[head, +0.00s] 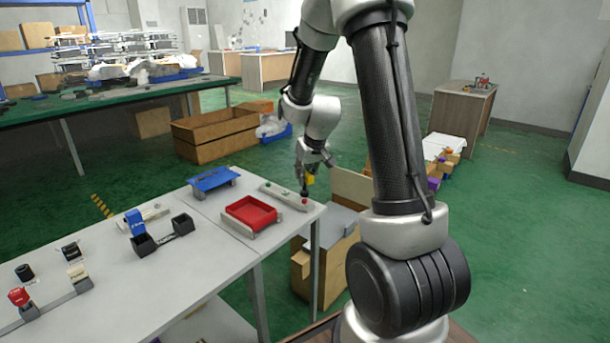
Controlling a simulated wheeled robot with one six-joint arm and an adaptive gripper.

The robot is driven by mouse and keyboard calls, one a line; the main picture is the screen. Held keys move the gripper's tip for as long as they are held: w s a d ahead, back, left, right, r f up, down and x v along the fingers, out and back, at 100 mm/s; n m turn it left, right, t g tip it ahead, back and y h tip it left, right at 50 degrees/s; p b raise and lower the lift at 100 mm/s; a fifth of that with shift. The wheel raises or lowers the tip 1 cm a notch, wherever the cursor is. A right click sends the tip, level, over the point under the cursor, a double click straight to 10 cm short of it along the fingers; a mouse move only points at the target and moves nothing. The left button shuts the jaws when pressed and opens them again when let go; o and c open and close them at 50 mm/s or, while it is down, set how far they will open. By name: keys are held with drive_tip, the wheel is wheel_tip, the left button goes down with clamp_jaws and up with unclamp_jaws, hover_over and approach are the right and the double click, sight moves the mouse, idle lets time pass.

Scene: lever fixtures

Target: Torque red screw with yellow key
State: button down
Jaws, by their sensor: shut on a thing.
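My gripper (308,176) is above the right end of the grey table and points down. It is shut on the yellow key (311,180), which shows as a small yellow block between the fingers. A dark shaft hangs below it toward the red screw (304,201). The red screw is a small red spot near the right end of a pale fixture bar (290,198) at the table's far right corner. Whether the shaft touches the screw is too small to tell. A green screw (279,187) sits farther left on the same bar.
A red tray (251,212) and a blue lever fixture (213,179) stand left of the bar. Black fixtures and a red button (19,297) are farther left. A cardboard box (305,272) is beside the table's right edge.

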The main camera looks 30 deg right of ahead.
drive_tip(key=shift+f, duration=0.45)
drive_tip(key=shift+f, duration=0.75)
drive_tip(key=shift+r, duration=0.1)
drive_tip(key=shift+r, duration=0.75)
